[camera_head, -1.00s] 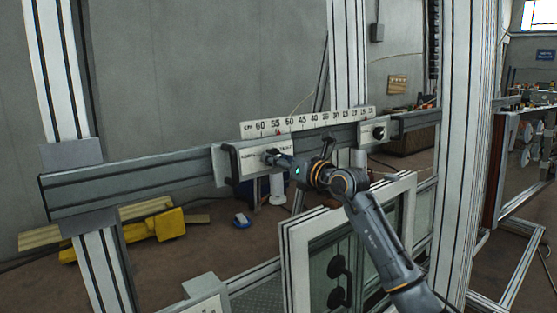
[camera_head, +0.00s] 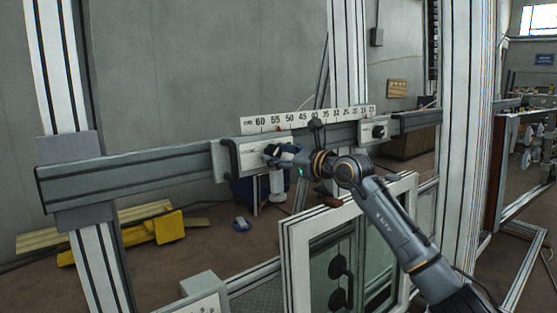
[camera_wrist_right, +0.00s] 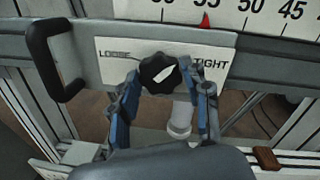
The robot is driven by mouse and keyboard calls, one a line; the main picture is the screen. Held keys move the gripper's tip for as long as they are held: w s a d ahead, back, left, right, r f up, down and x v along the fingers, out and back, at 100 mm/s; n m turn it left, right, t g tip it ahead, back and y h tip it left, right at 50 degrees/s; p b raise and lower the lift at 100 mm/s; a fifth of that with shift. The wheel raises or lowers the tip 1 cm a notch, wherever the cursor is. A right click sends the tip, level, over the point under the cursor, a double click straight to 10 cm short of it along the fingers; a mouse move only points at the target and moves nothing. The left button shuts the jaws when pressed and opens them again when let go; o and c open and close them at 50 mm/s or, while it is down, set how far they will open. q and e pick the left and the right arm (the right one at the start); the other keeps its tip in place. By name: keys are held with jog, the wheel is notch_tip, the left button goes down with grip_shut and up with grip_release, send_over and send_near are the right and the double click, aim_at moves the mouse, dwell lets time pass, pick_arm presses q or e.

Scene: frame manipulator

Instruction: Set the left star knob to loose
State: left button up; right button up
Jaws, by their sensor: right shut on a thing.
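The left star knob (camera_wrist_right: 159,73) is black with a white pointer mark, in the right wrist view. It sits on a white label plate (camera_wrist_right: 115,67) with LOOSE at its left and TIGHT at its right. The pointer slants up to the right, on the TIGHT side. My right gripper (camera_wrist_right: 168,80) has blue-grey fingers on both sides of the knob and is shut on it. In the head view the right gripper (camera_head: 274,156) reaches the left plate (camera_head: 250,158) from the right and hides most of the knob. My left gripper is not in view.
A black handle (camera_wrist_right: 45,62) stands left of the label. A ruler (camera_head: 300,119) runs above the rail (camera_head: 130,177). Another knob (camera_head: 378,132) sits on a plate farther right. A framed glass panel (camera_head: 297,260) stands below my right arm.

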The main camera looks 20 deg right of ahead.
jog(key=n, duration=0.3)
jog(key=n+b, duration=0.1)
jog(key=n, duration=0.2)
jog(key=shift+r+n+g, duration=0.2)
jog(key=shift+n+g, duration=0.1)
jog(key=n, duration=0.5)
jog(key=n+h, duration=0.1)
jog(key=n, duration=0.4)
jog(key=shift+g, duration=0.3)
jog(key=n+h, duration=0.1)
jog(key=n, duration=0.4)
jog(key=shift+a+n, duration=0.15)
jog(key=shift+n, duration=0.15)
jog(key=o, duration=1.1)
jog(key=shift+f, duration=0.1)
jog(key=shift+o, duration=0.2)
jog(key=shift+s, duration=0.15)
jog(key=v, duration=1.1)
jog(key=shift+s, duration=0.4)
